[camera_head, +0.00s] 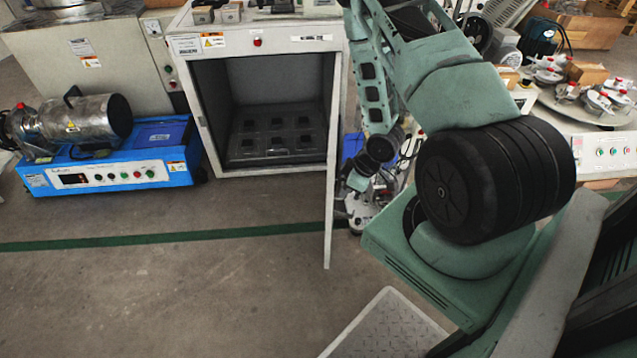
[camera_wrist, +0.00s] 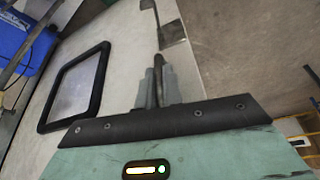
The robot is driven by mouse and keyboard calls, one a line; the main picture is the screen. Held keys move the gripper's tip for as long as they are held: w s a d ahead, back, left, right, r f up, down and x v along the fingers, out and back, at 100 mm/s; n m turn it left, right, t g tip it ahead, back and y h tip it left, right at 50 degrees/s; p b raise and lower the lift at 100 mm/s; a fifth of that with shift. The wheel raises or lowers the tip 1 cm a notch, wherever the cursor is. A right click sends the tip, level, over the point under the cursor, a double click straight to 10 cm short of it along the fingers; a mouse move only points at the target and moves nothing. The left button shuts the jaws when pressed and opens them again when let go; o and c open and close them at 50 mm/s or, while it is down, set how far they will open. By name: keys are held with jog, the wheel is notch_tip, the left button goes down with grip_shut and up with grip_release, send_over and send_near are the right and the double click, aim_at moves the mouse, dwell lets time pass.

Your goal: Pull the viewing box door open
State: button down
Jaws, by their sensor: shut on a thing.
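The viewing box (camera_head: 184,50) is a pale cabinet whose dark interior is exposed. Its door (camera_head: 329,225) stands swung out toward me on the right side, seen nearly edge-on. In the wrist view the door (camera_wrist: 124,50) is a pale panel with a black-rimmed window (camera_wrist: 75,88). My gripper (camera_head: 346,187) is at the door's outer side. In the wrist view my gripper (camera_wrist: 157,82) is shut on the slim door handle (camera_wrist: 158,62). The fingers hide part of the handle, and the contact is small in the head view.
A blue machine (camera_head: 110,174) with a metal cylinder stands left of the box. A round table (camera_head: 590,112) with several parts is at the right. A pale tread plate (camera_head: 388,325) lies at the bottom. The floor in front of the box is clear.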

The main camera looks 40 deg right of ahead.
jog(key=shift+s+d, duration=1.8)
jog(key=shift+d, duration=0.1)
jog(key=c, duration=1.5)
grip_release()
jog(key=shift+c, duration=0.2)
jog(key=p+v, duration=0.5)
jog(key=v, duration=1.2)
jog(key=shift+r, duration=0.2)
